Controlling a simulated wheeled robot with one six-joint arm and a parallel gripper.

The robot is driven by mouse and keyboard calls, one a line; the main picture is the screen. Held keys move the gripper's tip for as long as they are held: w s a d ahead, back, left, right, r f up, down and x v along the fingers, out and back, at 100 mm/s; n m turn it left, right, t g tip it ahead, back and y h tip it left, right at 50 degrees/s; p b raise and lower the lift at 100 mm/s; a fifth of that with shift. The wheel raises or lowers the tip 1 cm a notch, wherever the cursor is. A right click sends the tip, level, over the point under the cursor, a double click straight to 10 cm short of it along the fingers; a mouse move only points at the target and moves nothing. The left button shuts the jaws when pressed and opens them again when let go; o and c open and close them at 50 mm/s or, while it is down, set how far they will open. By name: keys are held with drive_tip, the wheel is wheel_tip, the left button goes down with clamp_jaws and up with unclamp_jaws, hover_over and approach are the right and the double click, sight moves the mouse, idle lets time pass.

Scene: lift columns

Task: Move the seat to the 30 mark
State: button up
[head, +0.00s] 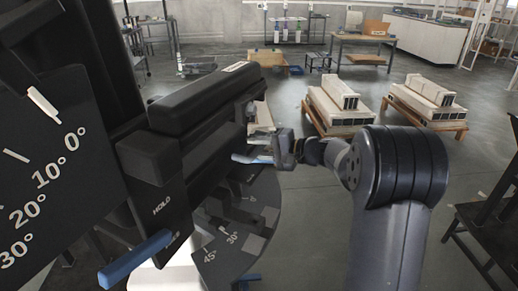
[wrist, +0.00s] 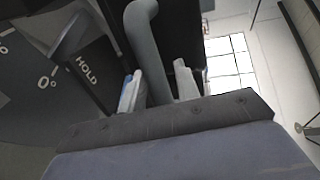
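A black padded part (head: 205,95), which looks like the seat, fills the left middle of the head view. A dark scale plate (head: 40,190) at left carries 0, 10, 20 and 30 degree marks; a raised white pointer (head: 42,103) lies nearest 0. A lower round dial (head: 235,235) shows 30 and 45. A blue lever (head: 135,260) sits below a panel reading HOLD (head: 162,208). My gripper (head: 275,150) is beside the padded part's right end, by a blue-tipped piece. In the wrist view, a grey bent bar (wrist: 148,45) passes between my fingertips (wrist: 158,85); whether they grip it is unclear.
Wooden pallets with pale stacked blocks (head: 340,100) (head: 428,97) stand on the floor behind. A dark bench (head: 485,225) is at the right edge. A worktable (head: 362,42) and a white counter (head: 425,35) stand far back. The grey floor between is open.

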drive_tip(key=shift+o, duration=0.5)
drive_tip(key=shift+d, duration=0.1)
drive_tip(key=shift+s+d, duration=0.15)
drive_tip(key=shift+d, duration=0.15)
drive_tip(key=v, duration=1)
drive_tip(key=shift+a, duration=0.1)
drive_tip(key=x, duration=1.1)
drive_tip(key=shift+a, duration=0.1)
drive_tip(key=shift+s+r+m+t+h, duration=0.1)
drive_tip(key=shift+s+m+t+h, duration=0.3)
drive_tip(key=shift+s, duration=0.9)
